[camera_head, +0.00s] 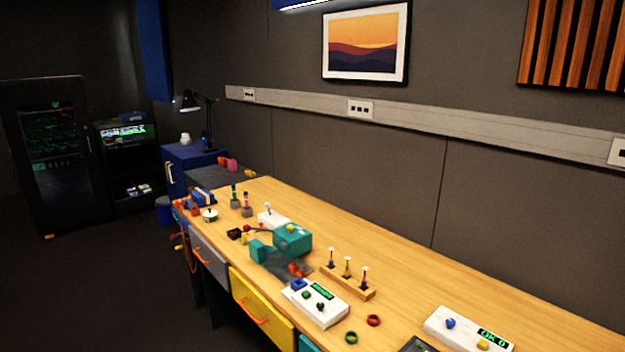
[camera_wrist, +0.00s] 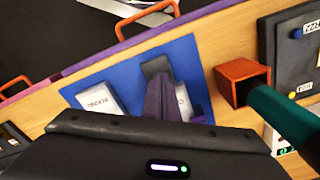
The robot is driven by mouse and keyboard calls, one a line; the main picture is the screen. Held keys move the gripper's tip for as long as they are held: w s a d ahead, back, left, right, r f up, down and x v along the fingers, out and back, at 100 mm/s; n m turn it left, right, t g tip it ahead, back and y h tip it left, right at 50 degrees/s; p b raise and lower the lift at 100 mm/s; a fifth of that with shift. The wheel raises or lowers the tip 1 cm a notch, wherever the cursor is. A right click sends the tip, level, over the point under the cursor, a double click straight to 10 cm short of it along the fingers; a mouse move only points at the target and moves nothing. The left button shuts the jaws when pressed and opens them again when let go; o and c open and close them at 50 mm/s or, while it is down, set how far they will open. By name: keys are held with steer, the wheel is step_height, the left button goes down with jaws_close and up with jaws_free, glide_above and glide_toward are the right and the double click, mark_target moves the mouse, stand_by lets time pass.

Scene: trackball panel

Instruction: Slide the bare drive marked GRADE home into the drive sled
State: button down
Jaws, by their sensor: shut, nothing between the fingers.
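In the wrist view a white drive (camera_wrist: 99,98) lies on a blue mat (camera_wrist: 125,75). The lettering on it is too blurred and turned to read. A second white piece (camera_wrist: 185,103) lies to its right on the mat, mostly hidden behind my fingers. I cannot tell which one is marked GRADE. My gripper (camera_wrist: 157,72) is shut and empty over the mat, between the two white pieces. I cannot make out the drive sled for certain in either view.
In the wrist view an orange square holder (camera_wrist: 241,82) stands right of the mat, beside a dark green cylinder (camera_wrist: 285,115). A dark panel (camera_wrist: 293,45) is at the right edge. In the head view a long wooden bench (camera_head: 400,275) carries a teal device (camera_head: 291,240) and white control boxes (camera_head: 316,303).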

steer(key=shift+f, duration=0.35)
steer(key=shift+r, duration=0.15)
stand_by(0.3)
steer(key=shift+w+d, duration=1.3)
steer(key=shift+d, duration=0.15)
steer(key=shift+w+d, duration=1.25)
steer(key=shift+d, duration=0.2)
stand_by(1.4)
steer(key=shift+r, duration=0.15)
steer(key=shift+s+a+r, duration=0.1)
steer(key=shift+a+r, duration=0.05)
steer(key=shift+r, duration=0.95)
steer(key=shift+s+a+r, duration=0.1)
steer(key=shift+r, duration=1.05)
steer(key=shift+s+a+r, duration=0.1)
steer(key=shift+a+r, duration=0.05)
steer(key=shift+r, duration=0.95)
